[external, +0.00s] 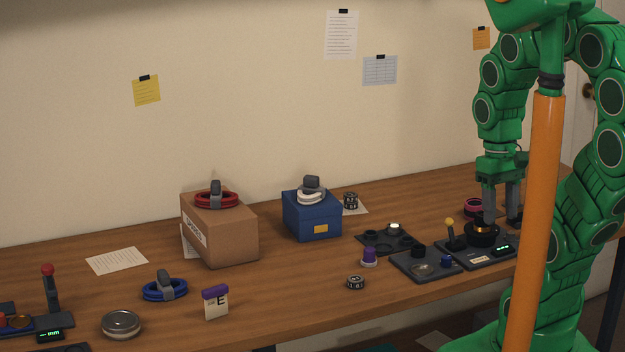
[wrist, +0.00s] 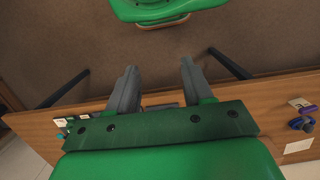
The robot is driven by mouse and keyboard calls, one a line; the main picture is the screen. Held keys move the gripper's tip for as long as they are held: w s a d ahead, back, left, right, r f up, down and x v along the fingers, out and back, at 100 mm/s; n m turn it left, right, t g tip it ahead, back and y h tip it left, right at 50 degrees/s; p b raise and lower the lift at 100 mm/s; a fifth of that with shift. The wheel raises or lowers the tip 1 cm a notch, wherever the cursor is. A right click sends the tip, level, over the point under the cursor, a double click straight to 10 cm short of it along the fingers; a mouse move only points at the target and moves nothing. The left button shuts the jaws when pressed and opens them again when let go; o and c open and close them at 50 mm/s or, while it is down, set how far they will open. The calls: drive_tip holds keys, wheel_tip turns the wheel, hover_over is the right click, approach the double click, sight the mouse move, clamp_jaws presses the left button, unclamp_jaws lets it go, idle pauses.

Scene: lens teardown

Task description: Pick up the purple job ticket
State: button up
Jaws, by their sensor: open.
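The purple job ticket (external: 215,301) is a small pale card with a purple top strip and a dark "E". It stands upright near the front edge of the table, left of centre in the external view. What looks like the same ticket (wrist: 300,102) shows small at the right edge of the wrist view. My gripper (external: 502,212) is at the far right of the table, well away from the ticket, pointing down by a dark tray with a round dark part. Its fingers (wrist: 157,85) are apart with nothing visible between them.
A blue cable coil (external: 165,290) lies just left of and behind the ticket, with a metal tin (external: 121,323) farther left. A cardboard box (external: 222,233) and a blue box (external: 311,217) stand behind. Bare wood surrounds the ticket's right side.

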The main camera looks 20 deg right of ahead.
drive_tip(key=shift+r, duration=0.1)
wheel_tip(320, 180, up, 5)
drive_tip(key=m+g+y, duration=0.1)
drive_tip(key=m+y, duration=1.2)
drive_tip(key=m, duration=0.3)
hover_over(217, 294)
drive_tip(key=w+d, duration=0.2)
drive_tip(key=d, duration=0.3)
wheel_tip(217, 294, down, 26)
drive_tip(key=shift+d+f, duration=0.1)
drive_tip(key=shift+d, duration=0.05)
drive_tip(key=shift+s+a+f, duration=0.1)
drive_tip(key=shift+a+f, duration=0.1)
drive_tip(key=shift+f, duration=0.05)
drive_tip(key=shift+x, duration=3.75)
